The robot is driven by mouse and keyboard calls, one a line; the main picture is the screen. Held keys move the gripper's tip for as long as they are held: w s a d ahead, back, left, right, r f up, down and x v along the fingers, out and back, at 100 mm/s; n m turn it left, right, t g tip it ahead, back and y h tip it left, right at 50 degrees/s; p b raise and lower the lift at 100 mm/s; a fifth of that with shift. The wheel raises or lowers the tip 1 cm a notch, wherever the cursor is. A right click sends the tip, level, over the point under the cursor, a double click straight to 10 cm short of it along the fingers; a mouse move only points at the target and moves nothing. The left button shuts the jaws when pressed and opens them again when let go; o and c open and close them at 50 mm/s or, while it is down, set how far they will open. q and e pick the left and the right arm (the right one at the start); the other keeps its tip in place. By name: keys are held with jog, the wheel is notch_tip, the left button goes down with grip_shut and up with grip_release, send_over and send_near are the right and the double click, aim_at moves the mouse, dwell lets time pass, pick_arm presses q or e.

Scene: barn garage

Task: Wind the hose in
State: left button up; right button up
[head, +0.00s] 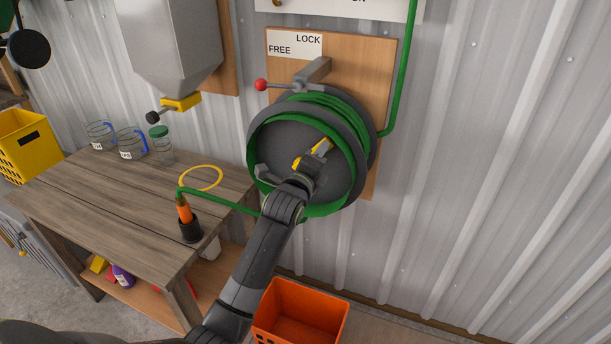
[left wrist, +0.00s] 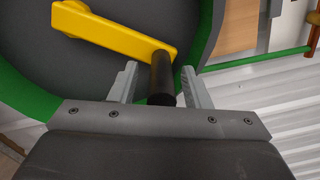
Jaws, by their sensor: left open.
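The hose reel (head: 263,150) is a grey drum on a wooden wall board, with green hose (head: 334,104) wound on it. Its yellow crank (head: 322,146) shows in the left wrist view (left wrist: 115,30), with a black handle (left wrist: 162,80). My left gripper (head: 306,166) is at the reel's face, its open fingers (left wrist: 159,74) on either side of the handle. The lock lever's red knob (head: 261,85) points left, below the word FREE. My right gripper is not in view.
The wooden bench (head: 95,196) holds jars (head: 162,150) and a yellow ring (head: 219,180). A grey hopper (head: 170,50) hangs above it. An orange crate (head: 300,312) stands below the reel. A yellow crate (head: 28,145) is at far left. The wall right of the reel is bare.

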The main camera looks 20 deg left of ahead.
pick_arm(q)
jog(key=s+b, duration=0.2)
jog(key=s, duration=1.5)
jog(key=shift+a+b, duration=0.3)
jog(key=shift+b, duration=0.1)
jog(key=w+n+p, duration=0.3)
jog(key=w+n, duration=0.2)
jog(key=n, duration=0.2)
jog(key=w+n+p, duration=0.4)
jog(key=w+n, duration=0.2)
jog(key=n, duration=0.1)
jog(key=w+n+p, duration=0.3)
jog(key=w+n, duration=0.2)
jog(key=n, duration=0.2)
jog(key=shift+w+d+p, duration=0.2)
jog(key=shift+w+p, duration=0.2)
jog(key=shift+w, duration=0.7)
